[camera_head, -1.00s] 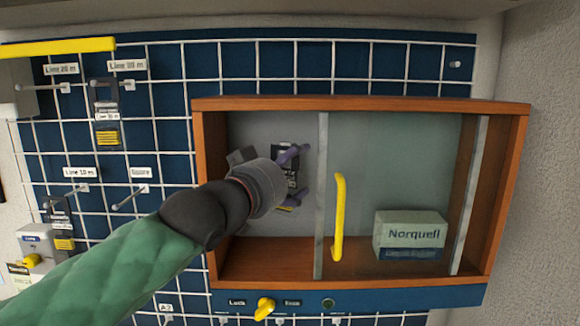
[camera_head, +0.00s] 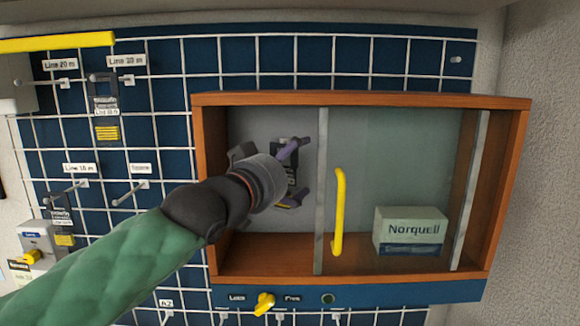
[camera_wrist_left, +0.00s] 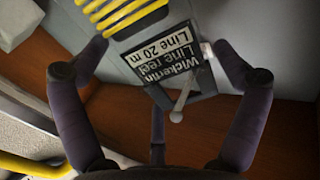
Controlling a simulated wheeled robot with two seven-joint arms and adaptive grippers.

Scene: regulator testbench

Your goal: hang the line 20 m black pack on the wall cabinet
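The line 20 m black pack (camera_wrist_left: 165,50) has a dark label and yellow line, and is inside the wall cabinet (camera_head: 360,100), in its uncovered left part. A metal pin with a round end (camera_wrist_left: 181,105) shows at the label end of the pack; I cannot tell if the pack hangs on it. My left gripper (camera_head: 293,175) is in front of the pack, with its purple fingers spread around it; it also shows in the left wrist view (camera_wrist_left: 160,65). The fingers look open, with small gaps beside the pack. In the head view the gripper hides much of the pack (camera_head: 283,158). My right gripper is not in view.
A glass panel with a yellow handle (camera_head: 338,212) covers the cabinet's right part, just right of my fingers. A Norquell box (camera_head: 410,230) stands behind it. Other packs hang on the grid at left (camera_head: 106,105). The Line 20 m peg (camera_head: 42,85) is empty.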

